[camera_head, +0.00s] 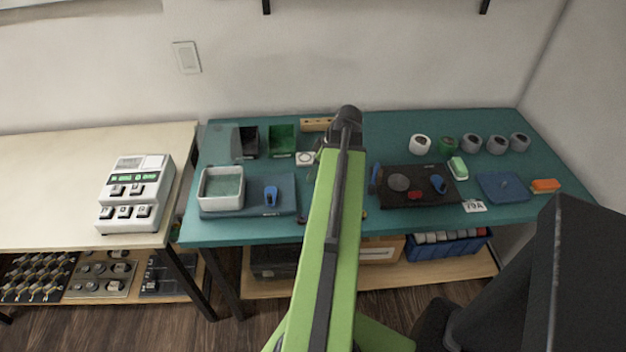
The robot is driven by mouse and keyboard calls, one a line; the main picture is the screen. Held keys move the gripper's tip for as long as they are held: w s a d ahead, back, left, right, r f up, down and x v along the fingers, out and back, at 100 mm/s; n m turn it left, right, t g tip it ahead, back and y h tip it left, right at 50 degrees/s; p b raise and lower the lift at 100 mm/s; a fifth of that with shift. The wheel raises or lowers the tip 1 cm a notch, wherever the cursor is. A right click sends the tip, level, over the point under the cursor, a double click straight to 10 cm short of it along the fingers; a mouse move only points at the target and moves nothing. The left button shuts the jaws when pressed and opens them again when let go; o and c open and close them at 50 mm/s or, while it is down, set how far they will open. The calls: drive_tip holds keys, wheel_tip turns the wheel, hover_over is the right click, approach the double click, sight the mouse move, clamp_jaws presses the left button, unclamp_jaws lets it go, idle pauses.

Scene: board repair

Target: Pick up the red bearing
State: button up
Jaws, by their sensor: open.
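A small reddish round piece (416,194) lies on the black board (400,171) on the teal table, right of my arm. It may be the red bearing, but it is too small to tell. My green arm reaches up the middle of the view over the table. My gripper cannot be made out; the arm hides what lies behind and below its far end.
A grey tray (222,204) and blue clamp (271,196) are left of my arm. Several rings, including a white one (420,144) and a green one (448,145), stand at the back right. A blue pad (503,187) and orange block (545,185) lie right.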

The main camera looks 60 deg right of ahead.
clamp_jaws()
